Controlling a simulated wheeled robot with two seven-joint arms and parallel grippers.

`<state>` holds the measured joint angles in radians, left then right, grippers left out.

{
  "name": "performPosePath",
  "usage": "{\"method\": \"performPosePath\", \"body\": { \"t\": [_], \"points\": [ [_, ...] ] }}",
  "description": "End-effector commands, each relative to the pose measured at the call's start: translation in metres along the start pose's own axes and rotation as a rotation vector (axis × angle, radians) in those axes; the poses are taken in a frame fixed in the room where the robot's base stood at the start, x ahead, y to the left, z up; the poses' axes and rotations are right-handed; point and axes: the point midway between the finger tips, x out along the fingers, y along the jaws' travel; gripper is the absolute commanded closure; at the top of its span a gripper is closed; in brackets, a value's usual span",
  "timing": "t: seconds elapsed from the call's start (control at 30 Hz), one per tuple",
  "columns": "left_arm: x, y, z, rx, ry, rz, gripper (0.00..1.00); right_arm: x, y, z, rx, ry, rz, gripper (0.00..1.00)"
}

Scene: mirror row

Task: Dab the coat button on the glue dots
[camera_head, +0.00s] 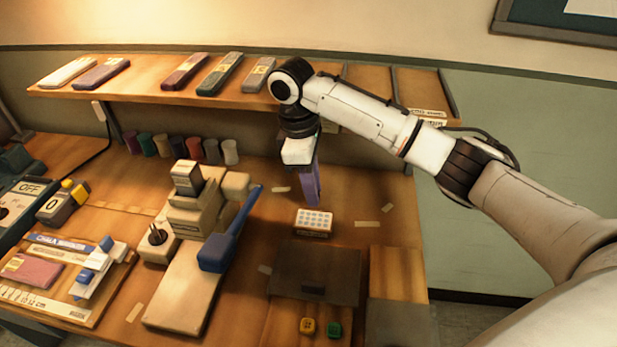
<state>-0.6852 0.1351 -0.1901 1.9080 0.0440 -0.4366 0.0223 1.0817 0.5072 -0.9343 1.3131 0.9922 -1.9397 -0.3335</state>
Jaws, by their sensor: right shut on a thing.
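The glue dots (314,219) are pale spots in rows on top of a small white block on the bench. I cannot tell whether the fingertips touch the block. My left gripper is not in view.
A yellow button (307,326) and a green button (334,330) lie at the front of the bench. A stand with a blue lever (228,240) is to the left. A wooden shelf (150,85) runs behind.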

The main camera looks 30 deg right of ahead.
Motion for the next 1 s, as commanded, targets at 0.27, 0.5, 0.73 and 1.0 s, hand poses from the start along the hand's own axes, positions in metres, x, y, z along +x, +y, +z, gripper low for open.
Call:
{"method": "performPosePath", "body": {
  "t": [0.27,0.5,0.73,1.0],
  "points": [
    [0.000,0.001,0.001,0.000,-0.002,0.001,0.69,0.024,-0.001,-0.004,-0.001,-0.001,0.000,0.97],
    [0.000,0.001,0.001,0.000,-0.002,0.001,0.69,0.046,-0.001,-0.007,0.000,0.000,0.001,0.97],
    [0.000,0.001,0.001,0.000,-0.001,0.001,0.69,0.056,-0.001,-0.009,0.000,0.001,0.001,0.97],
    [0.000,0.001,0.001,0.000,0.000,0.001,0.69,0.056,-0.001,-0.009,0.000,0.002,0.001,0.97]
  ]
}}
